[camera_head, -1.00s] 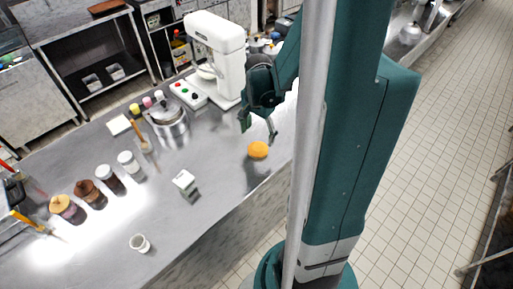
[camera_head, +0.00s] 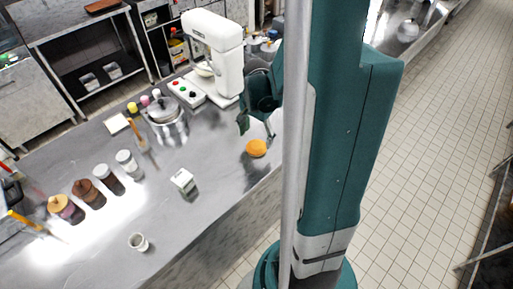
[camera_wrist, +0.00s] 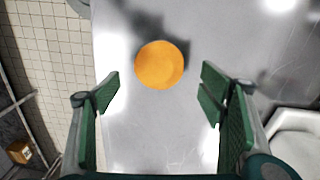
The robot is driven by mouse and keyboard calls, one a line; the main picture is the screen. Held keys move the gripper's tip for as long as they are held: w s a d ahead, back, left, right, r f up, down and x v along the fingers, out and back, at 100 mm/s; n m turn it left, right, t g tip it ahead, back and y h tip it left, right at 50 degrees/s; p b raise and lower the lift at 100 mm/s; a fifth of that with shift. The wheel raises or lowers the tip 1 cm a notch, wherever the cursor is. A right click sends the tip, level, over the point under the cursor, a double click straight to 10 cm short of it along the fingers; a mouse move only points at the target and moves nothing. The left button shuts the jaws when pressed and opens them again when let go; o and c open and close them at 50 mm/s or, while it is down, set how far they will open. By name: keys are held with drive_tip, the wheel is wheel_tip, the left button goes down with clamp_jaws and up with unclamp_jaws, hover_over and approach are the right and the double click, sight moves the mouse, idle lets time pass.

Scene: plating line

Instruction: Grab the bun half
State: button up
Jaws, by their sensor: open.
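The bun half (camera_head: 256,148) is a round orange-yellow piece lying on the steel counter near its right edge. In the wrist view the bun half (camera_wrist: 160,65) sits whole and unobstructed, ahead of the fingertips and roughly between their lines. My gripper (camera_head: 257,127) is above the counter, just behind the bun half in the head view. In the wrist view its green finger pads (camera_wrist: 160,92) are wide apart with nothing between them. The gripper does not touch the bun half. My column hides part of the arm in the head view.
A white stand mixer (camera_head: 214,55) stands behind my gripper; its white base also shows in the wrist view (camera_wrist: 298,135). The counter around the bun half is clear.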

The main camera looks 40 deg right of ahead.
sight(257, 144)
drive_tip(key=shift+f, duration=0.1)
drive_tip(key=shift+s+d+f, duration=0.1)
drive_tip(key=shift+f, duration=2.4)
drive_tip(key=shift+c, duration=0.7)
drive_tip(key=c, duration=0.7)
